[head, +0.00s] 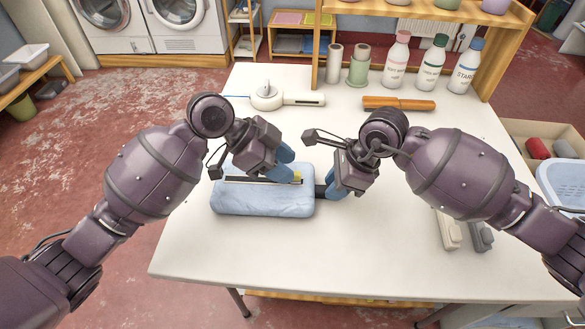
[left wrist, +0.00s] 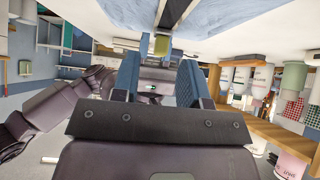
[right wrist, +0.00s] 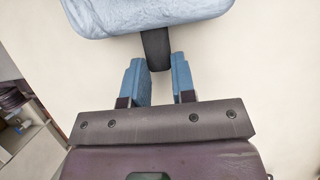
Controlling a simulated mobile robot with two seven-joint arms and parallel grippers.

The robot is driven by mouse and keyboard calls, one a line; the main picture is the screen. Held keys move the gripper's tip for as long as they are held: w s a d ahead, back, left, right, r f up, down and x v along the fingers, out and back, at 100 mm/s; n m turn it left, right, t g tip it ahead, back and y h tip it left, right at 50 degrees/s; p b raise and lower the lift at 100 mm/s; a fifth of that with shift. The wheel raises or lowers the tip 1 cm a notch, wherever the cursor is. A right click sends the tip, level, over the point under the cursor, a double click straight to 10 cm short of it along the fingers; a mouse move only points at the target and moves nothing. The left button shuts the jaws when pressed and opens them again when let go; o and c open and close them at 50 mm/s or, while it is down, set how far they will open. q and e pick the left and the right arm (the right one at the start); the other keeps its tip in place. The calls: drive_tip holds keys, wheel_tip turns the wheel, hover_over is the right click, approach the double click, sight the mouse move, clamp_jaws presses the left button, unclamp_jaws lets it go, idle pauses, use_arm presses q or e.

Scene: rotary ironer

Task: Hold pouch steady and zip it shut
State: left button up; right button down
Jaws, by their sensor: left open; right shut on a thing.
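The light blue pouch (head: 255,204) lies flat on the white table, with a dark zip line (head: 245,181) along its top. A small yellow zip pull (head: 297,177) is at the right end of the zip. My left gripper (head: 285,166) is open above that end; in the left wrist view the yellow pull (left wrist: 161,45) shows in the gap near its fingertips. A black tab (head: 320,191) sticks out from the pouch's right side. My right gripper (head: 334,191) is shut on this tab, which shows between its blue fingers in the right wrist view (right wrist: 155,48).
Behind the pouch are a white device (head: 266,95), an orange-brown rod (head: 398,103), two spools (head: 358,66) and several bottles (head: 397,58). Grey-white blocks (head: 449,235) lie at the right. The table front is clear.

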use_arm(q)
drive_tip(key=shift+x, duration=1.35)
clamp_jaws()
